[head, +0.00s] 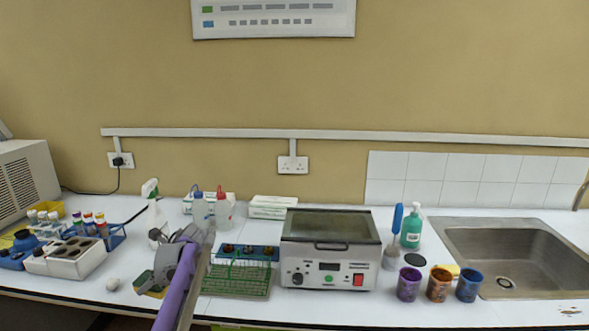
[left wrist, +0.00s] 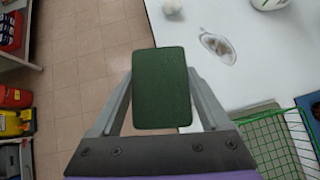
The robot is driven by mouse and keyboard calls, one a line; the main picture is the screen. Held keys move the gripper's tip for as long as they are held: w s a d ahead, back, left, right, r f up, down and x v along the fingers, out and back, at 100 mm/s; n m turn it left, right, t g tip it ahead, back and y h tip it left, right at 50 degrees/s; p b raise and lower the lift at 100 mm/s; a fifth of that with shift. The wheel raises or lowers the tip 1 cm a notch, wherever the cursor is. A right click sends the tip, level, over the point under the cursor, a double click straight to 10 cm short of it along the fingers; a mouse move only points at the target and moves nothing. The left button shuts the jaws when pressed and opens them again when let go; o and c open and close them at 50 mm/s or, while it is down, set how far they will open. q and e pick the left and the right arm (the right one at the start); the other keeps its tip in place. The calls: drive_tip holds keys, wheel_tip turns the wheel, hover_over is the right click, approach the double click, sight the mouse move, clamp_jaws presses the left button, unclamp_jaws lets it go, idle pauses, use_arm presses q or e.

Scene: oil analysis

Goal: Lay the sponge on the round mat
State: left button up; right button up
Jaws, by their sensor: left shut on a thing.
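My left gripper (head: 155,279) is shut on the sponge (head: 150,288), near the front edge of the counter at the left. In the left wrist view the sponge (left wrist: 162,88) shows its dark green face between the two fingers (left wrist: 160,100), with floor and counter edge behind it. A small dark round piece (head: 415,260), which looks like the round mat, lies on the counter between the hotplate unit and the sink, far to the right of the sponge. My right gripper is not in view.
A green wire rack (head: 237,279) and a heating unit (head: 330,262) stand right of my left arm. Purple, orange and blue cups (head: 438,284), a green bottle (head: 411,228) and a blue-handled brush (head: 394,235) surround the mat. A white ball (head: 112,284) lies left of the sponge.

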use_arm(q)
drive_tip(key=shift+s, duration=0.35)
drive_tip(key=s+d+f+m+t+h+p, duration=0.2)
drive_tip(key=s+d+m, duration=0.3)
drive_tip(key=d, duration=0.5)
drive_tip(key=s+d+f+m+t+h+p, duration=0.1)
drive_tip(key=s+d+m+t+h, duration=0.3)
drive_tip(key=d, duration=0.7)
drive_tip(key=s+m+p, duration=0.1)
drive_tip(key=m, duration=0.1)
drive_tip(key=shift+s+f+m, duration=0.2)
drive_tip(key=shift+f+m, duration=0.15)
drive_tip(key=shift+m, duration=0.05)
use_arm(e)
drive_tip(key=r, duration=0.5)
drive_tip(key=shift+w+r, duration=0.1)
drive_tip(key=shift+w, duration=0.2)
